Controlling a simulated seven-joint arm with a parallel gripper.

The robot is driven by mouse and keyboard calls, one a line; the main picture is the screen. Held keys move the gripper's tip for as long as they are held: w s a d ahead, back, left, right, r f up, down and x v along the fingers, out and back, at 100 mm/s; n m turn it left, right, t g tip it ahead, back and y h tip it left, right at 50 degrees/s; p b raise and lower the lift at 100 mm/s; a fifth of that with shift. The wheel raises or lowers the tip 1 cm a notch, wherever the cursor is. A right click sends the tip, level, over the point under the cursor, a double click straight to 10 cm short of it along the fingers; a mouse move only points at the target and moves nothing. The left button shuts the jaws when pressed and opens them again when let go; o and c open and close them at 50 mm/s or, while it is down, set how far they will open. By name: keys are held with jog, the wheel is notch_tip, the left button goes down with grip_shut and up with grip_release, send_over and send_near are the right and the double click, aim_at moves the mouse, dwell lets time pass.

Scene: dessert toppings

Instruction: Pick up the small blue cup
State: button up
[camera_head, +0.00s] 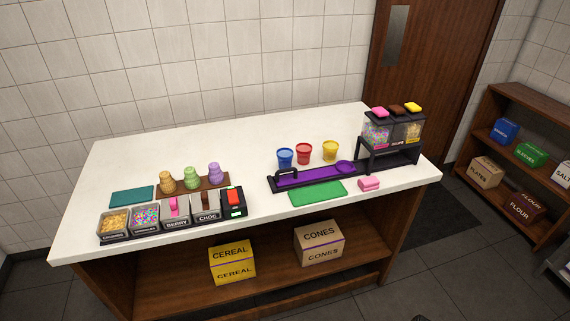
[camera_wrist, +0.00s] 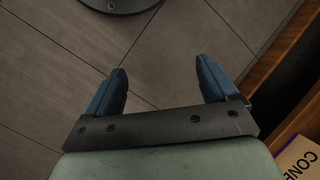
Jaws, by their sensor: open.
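The small blue cup (camera_head: 285,157) stands upright on the white counter, at the left of a row with a red cup (camera_head: 304,153) and a yellow cup (camera_head: 331,150). The row is just behind the purple tray with the black handle. My gripper (camera_wrist: 162,78) shows only in the wrist view, with its two blue fingers wide apart and nothing between them. It is over the grey tiled floor, near the wooden edge of the counter. The blue cup is not in the wrist view.
The purple tray (camera_head: 312,178) and green mat (camera_head: 317,192) lie in front of the cups. A topping dispenser (camera_head: 391,133) stands to their right. The counter (camera_head: 235,140) behind and left of the cups is clear.

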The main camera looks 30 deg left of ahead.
jog(key=w+a+r+n+t+y, duration=0.1)
jog(key=w+a+r+t, duration=0.15)
jog(key=w+r, duration=0.7)
jog(key=w+a+r+n+t+y, duration=0.1)
jog(key=w+a+r+n+y, duration=0.15)
jog(key=w+r, duration=0.7)
jog(key=w+a+r+t+y, duration=0.15)
jog(key=w+a+r, duration=0.35)
jog(key=w, duration=0.8)
jog(key=w+a+r+n+t+y, duration=0.15)
jog(key=w+r, duration=0.25)
jog(key=r, duration=0.9)
jog(key=w+a+r+n+t+y, duration=0.1)
jog(key=w+a+r+n, duration=0.25)
jog(key=r, duration=0.95)
jog(key=w+a+r+n+t+y, duration=0.15)
jog(key=w+r, duration=0.25)
jog(key=r, duration=1)
jog(key=n+g+h, duration=0.6)
jog(key=n+h, duration=0.1)
jog(key=n, duration=0.5)
send_over(279, 165)
jog(key=w+d, duration=0.3)
notch_tip(279, 165, down, 15)
jog(key=shift+s+x, duration=0.15)
jog(key=shift+x, duration=1.05)
jog(key=shift+s+x, duration=0.1)
jog(key=shift+x, duration=1.05)
